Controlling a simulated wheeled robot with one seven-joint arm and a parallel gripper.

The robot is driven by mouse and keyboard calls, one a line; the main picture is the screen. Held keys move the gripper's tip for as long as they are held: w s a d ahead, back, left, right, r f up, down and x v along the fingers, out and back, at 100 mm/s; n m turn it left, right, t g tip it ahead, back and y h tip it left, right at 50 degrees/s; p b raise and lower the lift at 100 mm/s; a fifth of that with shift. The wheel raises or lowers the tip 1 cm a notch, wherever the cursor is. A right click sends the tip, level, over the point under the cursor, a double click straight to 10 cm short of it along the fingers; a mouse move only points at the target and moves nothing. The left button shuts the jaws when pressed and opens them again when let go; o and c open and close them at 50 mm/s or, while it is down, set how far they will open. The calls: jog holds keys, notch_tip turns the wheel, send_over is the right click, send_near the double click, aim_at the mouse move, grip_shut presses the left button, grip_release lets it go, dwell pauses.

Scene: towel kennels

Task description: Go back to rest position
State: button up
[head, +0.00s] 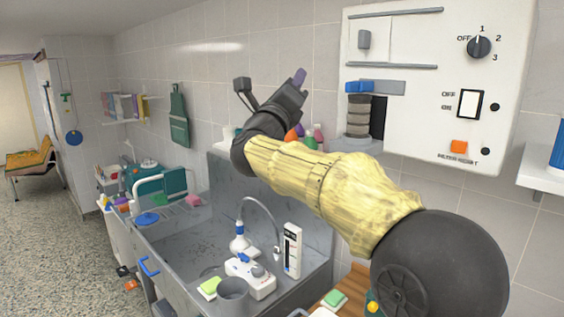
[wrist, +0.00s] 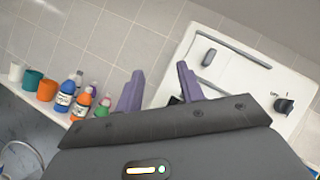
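My gripper (wrist: 158,88) shows in the wrist view with its two purple fingers apart and nothing between them. In the head view my gripper (head: 299,78) is raised in front of the tiled wall, left of the white wall unit (head: 440,130). My arm reaches up and to the left from the lower right, above the sink. The wall unit has a knob (head: 479,46), a switch (head: 469,103) and an orange button (head: 458,147). It also shows in the wrist view (wrist: 240,75), behind and right of the fingers.
A grey sink (head: 190,245) with a curved tap lies below my arm. Several bottles (wrist: 82,106) and cups stand on a ledge left of the fingers. A white shelf (head: 543,180) juts out at the right. Open floor (head: 50,230) lies at the left.

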notch_tip(320, 180, down, 28)
jog(key=s+d+n+g+y, duration=0.15)
jog(key=n+g+y, duration=0.75)
jog(key=n, duration=1.3)
jog(key=s+d+f+n+g, duration=0.3)
jog(key=s+f, duration=0.5)
jog(key=s, duration=0.1)
jog(key=s+d+f+n+g, duration=0.3)
jog(key=s+d+f, duration=0.1)
jog(key=s+f, duration=0.4)
jog(key=s+d+f+n+g, duration=0.3)
jog(key=s+d+f+g, duration=0.1)
jog(key=s+f, duration=0.4)
jog(key=shift+s+d+f+n, duration=0.2)
jog(key=shift+s+n, duration=0.1)
jog(key=shift+s, duration=0.75)
